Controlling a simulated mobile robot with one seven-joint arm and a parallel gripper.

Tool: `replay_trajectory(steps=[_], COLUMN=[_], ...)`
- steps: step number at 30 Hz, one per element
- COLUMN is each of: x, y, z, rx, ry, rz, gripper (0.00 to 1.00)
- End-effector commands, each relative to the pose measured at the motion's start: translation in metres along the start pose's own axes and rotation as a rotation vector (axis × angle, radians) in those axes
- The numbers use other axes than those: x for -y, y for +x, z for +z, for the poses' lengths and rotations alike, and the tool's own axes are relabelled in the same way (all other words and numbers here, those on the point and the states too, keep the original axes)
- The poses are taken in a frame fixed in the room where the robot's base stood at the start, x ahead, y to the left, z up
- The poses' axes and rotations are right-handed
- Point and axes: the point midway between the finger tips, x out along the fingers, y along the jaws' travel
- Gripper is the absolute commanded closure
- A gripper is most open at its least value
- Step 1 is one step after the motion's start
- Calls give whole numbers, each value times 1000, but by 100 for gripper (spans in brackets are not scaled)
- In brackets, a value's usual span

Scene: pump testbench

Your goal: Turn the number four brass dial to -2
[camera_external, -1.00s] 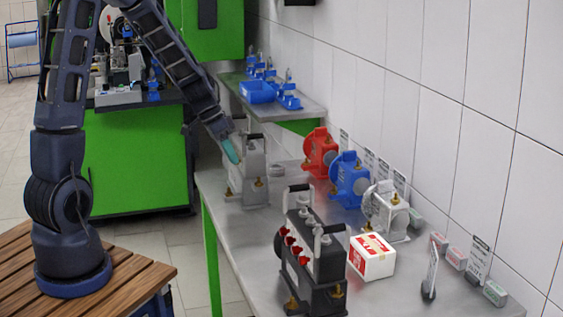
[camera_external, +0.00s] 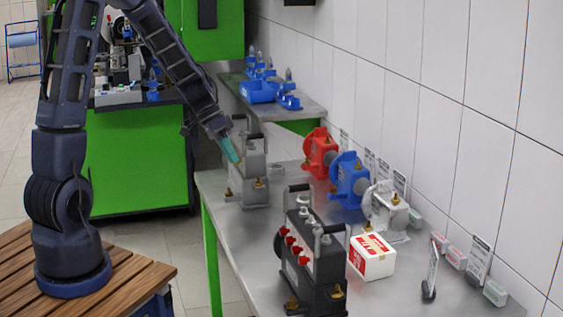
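A grey pump unit (camera_external: 250,180) stands at the far left end of the metal bench, with small brass fittings low on its side. My arm reaches over it from the left. My gripper (camera_external: 232,155), with a teal tip, is at the unit's upper left side, touching it or very close. The fingertips are too small to tell open from shut. Brass parts also show on the black pump unit (camera_external: 312,260) with red knobs at the front. No dial numbers or scale can be read, so I cannot tell which dial is number four.
Red (camera_external: 320,152), blue (camera_external: 350,180) and light grey (camera_external: 388,210) pumps line the wall side of the bench (camera_external: 225,215). A white and red box (camera_external: 372,257) sits beside the black unit. Small boxes and cards stand along the wall.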

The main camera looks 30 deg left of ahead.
Motion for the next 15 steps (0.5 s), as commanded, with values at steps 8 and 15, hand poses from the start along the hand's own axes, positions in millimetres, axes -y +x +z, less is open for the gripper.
replay_trajectory(steps=[8, 15], x=[1, 0], y=[-34, -77], z=[-1, -1], rx=[-3, -3], ry=[0, 1], rz=[-3, -3], gripper=[74, 74])
